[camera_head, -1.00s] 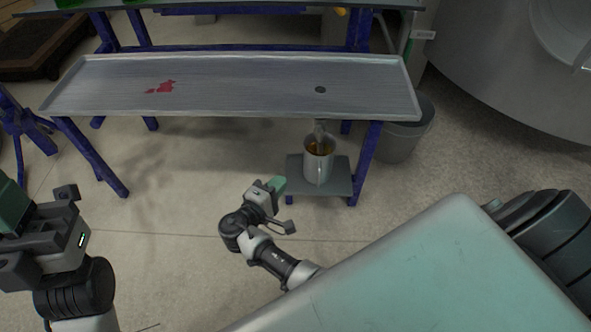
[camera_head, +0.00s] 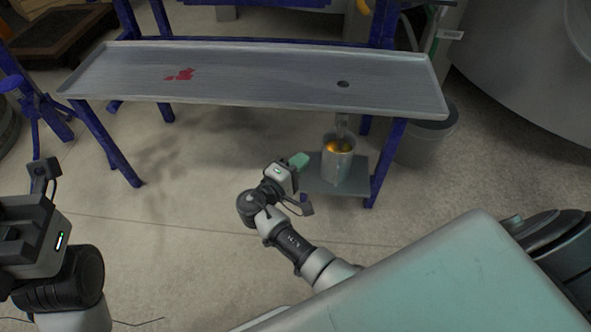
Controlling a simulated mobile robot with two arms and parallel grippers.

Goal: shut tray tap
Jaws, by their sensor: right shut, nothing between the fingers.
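A long grey metal tray (camera_head: 250,72) lies on a blue frame, with a dark drain hole at its right end. Below the hole hangs the tap (camera_head: 342,124), a small pale pipe; its handle cannot be made out. A metal jug (camera_head: 338,168) stands upright under it, with orange-yellow liquid showing inside. My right gripper (camera_head: 300,161), with a green fingertip, is shut and empty. It is left of the jug, apart from it in the picture, and below the tray's front edge. My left gripper (camera_head: 42,190) is at the left edge, far from the tap; its jaw opening is unclear.
The jug stands on a low grey shelf (camera_head: 355,185) between the frame's blue legs. A grey bucket (camera_head: 425,140) stands to the right, beside a large steel vessel (camera_head: 515,70). Red patches (camera_head: 180,75) mark the tray. The floor under the tray's left half is clear.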

